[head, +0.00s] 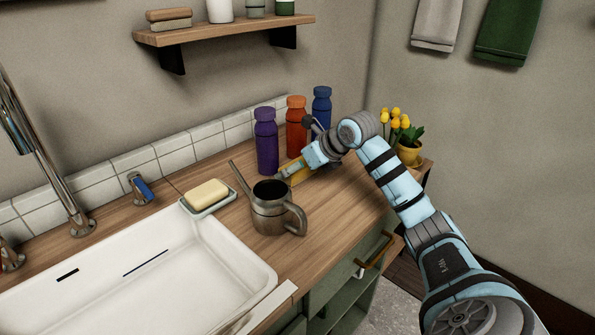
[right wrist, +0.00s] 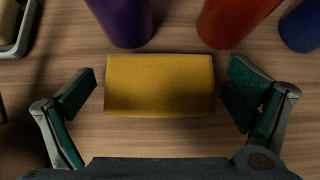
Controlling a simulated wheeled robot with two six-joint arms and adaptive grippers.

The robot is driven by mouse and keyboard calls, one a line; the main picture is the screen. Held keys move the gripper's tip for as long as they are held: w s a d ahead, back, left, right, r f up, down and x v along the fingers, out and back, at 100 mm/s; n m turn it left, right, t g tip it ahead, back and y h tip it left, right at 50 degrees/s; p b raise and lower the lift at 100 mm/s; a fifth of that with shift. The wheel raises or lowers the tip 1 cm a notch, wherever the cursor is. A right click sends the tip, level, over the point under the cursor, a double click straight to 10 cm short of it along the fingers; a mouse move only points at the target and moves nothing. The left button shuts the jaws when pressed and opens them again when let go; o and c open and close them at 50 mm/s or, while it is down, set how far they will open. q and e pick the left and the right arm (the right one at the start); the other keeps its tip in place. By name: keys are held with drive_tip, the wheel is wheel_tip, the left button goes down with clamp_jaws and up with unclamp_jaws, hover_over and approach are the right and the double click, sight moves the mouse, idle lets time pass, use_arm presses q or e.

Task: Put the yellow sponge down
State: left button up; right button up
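The yellow sponge (right wrist: 160,86) appears to lie flat on the wooden counter (right wrist: 185,142), in front of the purple and orange bottles. In the head view the sponge (head: 299,176) is partly hidden by my right gripper (head: 294,170). In the right wrist view my right gripper (right wrist: 162,82) is open, with one finger on each side of the sponge. A narrow gap shows between each finger and the sponge. My left gripper is not in view.
Purple (head: 266,142), orange (head: 296,128) and blue (head: 321,107) bottles stand close behind the sponge. A metal watering can (head: 268,208), a soap dish (head: 220,203) with pale soap and a white sink (head: 250,275) lie left. A yellow flower pot (head: 409,154) stands right.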

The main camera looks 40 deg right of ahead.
drive_tip(key=c, duration=0.8)
drive_tip(key=shift+r, duration=0.1)
